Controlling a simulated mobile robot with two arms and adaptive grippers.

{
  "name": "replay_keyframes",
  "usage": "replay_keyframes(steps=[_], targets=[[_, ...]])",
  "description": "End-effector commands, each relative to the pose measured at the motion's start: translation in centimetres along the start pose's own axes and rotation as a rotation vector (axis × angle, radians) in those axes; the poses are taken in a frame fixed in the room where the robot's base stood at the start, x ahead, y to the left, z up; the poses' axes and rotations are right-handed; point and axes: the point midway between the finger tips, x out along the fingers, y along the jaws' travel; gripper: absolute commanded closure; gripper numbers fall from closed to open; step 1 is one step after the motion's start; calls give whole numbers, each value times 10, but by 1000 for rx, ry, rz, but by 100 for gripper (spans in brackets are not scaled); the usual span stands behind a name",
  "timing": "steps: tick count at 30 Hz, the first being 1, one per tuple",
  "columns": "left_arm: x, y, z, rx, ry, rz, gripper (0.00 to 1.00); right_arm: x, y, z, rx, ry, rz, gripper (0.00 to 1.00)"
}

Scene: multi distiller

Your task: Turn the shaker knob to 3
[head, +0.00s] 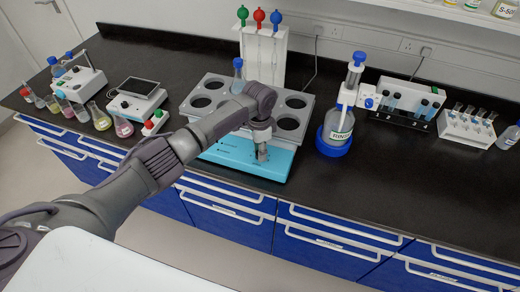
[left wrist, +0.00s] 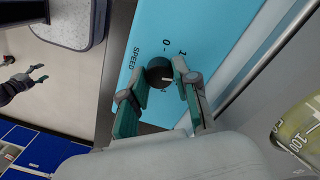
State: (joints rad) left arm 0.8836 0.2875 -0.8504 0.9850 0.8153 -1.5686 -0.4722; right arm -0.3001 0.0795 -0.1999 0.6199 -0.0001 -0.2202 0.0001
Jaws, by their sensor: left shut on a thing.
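The shaker (head: 240,155) has a grey top with round holes and a light blue front. Its dark round knob (left wrist: 160,73) shows in the left wrist view on the blue panel, by the marks SPEED, 0 and 1. A small pale mark shows on the knob; which number it points to is unclear. My left gripper (head: 261,154) is at the shaker's front and hides the knob in the head view. In the left wrist view its green-padded fingers (left wrist: 160,92) are shut on the knob. My right gripper (left wrist: 40,73) appears small at the left of that view, fingers apart, holding nothing.
A flask (head: 238,78) stands in a shaker hole. A rinse bottle (head: 337,125) stands right of the shaker. A stirrer (head: 136,100) and several flasks stand to the left. A pipette stand (head: 264,55) is behind. The black counter's front strip is mostly clear.

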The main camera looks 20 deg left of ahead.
Motion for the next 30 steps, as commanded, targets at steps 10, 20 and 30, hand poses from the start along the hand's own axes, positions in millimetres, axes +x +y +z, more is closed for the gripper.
replay_keyframes(steps=[10, 20, 30], targets=[[-1, 0, -1, 314, -11, -3, 100, -1, 0, 0, 0, 0, 0, 42], [-2, 0, -2, 522, -20, -4, 100, 0, 0, 0, 0, 1, 0, 42], [-2, 0, -2, 603, -23, -4, 100, 0, 0, 0, 0, 1, 0, 42]])
